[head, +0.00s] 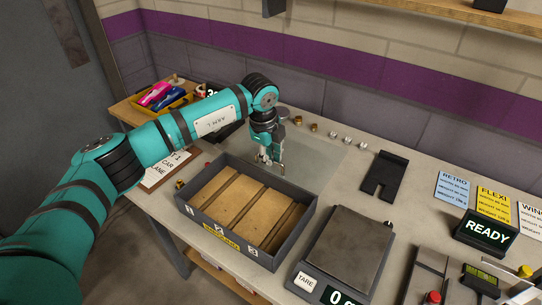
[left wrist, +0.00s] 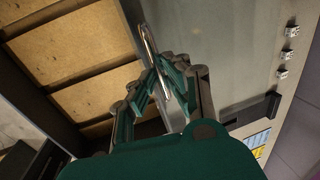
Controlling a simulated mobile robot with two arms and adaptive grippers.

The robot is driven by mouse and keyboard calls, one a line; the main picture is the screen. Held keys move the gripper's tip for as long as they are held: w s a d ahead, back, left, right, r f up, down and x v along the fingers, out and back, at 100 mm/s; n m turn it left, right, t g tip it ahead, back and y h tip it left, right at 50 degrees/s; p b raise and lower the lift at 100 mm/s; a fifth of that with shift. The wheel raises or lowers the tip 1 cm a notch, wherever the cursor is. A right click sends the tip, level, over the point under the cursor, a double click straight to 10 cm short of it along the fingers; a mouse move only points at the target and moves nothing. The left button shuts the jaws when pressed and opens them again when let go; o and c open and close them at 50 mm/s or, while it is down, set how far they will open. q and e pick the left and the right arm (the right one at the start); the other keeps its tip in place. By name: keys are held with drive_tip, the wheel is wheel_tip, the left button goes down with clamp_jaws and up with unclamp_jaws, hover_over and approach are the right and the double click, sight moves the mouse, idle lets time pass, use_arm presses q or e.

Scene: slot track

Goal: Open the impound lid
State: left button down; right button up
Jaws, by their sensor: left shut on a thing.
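The dark grey impound box (head: 204,221) stands at the table's front, with a yellow label and numbered front. Its top is uncovered and its tan-floored compartments show. A clear, greyish lid panel (head: 312,172) extends behind the box's back rim; whether it lies flat or slightly tilted I cannot tell. The panel also shows in the left wrist view (left wrist: 205,35). Its metal bar handle (left wrist: 148,45) is close to the rim. My left gripper (head: 266,160) is shut on the handle, its fingers on either side of the bar in the wrist view (left wrist: 165,80). My right gripper is not in view.
A scale (head: 345,245) stands right of the box, and a black slotted plate (head: 384,176) lies behind it. Several small metal parts (head: 333,134) line the table's back. A yellow tray (head: 172,103) sits at the back left. A READY display (head: 487,232) stands at the right.

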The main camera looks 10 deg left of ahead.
use_arm(q)
drive_tip(key=shift+s, duration=0.1)
drive_tip(key=c, duration=1.4)
unclamp_jaws()
drive_tip(key=shift+r, duration=0.2)
drive_tip(key=r, duration=0.3)
drive_tip(key=s+r, duration=0.1)
drive_tip(key=r, duration=0.3)
drive_tip(key=s+r, duration=0.1)
drive_tip(key=r, duration=0.3)
drive_tip(key=shift+s+a+r, duration=0.1)
drive_tip(key=shift+a+r, duration=0.1)
drive_tip(key=shift+a, duration=0.2)
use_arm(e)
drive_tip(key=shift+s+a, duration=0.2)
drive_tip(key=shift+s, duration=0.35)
